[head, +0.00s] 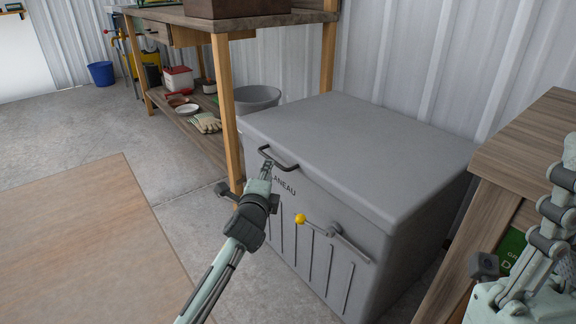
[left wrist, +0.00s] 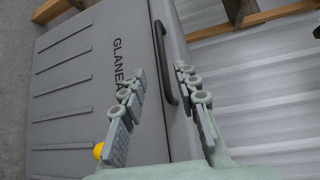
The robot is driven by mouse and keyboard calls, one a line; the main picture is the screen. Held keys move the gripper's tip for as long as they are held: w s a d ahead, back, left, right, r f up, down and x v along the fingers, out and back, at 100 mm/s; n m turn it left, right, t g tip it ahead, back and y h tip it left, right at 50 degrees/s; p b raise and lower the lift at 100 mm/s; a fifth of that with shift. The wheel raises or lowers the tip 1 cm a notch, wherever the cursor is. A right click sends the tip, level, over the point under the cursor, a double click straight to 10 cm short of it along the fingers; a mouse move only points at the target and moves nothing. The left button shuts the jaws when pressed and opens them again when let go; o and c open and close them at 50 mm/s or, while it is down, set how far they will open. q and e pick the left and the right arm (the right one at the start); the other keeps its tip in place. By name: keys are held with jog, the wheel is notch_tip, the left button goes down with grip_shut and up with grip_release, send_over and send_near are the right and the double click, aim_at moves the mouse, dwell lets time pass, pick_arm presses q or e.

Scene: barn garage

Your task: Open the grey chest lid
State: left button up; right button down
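The grey chest (head: 345,190) stands against the wall in the head view, its lid (head: 365,145) down. A dark bar handle (head: 280,163) is on the lid's front edge. A yellow-knobbed lever (head: 301,218) is on the chest front. My left gripper (head: 267,168) is at the handle. In the left wrist view its fingers (left wrist: 158,72) are open, with the handle (left wrist: 164,62) showing between them; I cannot tell whether they touch it. My right gripper (head: 566,165) is partly in view at the right edge, fingers pointing up; its opening is unclear.
A wooden workbench (head: 222,80) stands left of the chest, its post close to the chest corner. A wooden cabinet (head: 535,140) is close on the right. A brown wooden surface (head: 90,235) fills the lower left. Concrete floor (head: 60,135) lies open behind it.

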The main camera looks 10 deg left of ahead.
pick_arm(q)
jog(key=shift+w+a+f+b, duration=0.15)
jog(key=shift+w+b, duration=0.2)
jog(key=shift+w, duration=0.95)
jog(key=shift+w+a+f+b, duration=0.15)
jog(key=shift+w+b, duration=0.25)
jog(key=shift+w, duration=0.9)
jog(key=shift+w+a+f+b, duration=0.15)
jog(key=shift+w+b, duration=0.2)
jog(key=shift+w, duration=0.95)
jog(key=shift+r, duration=0.1)
grip_shut()
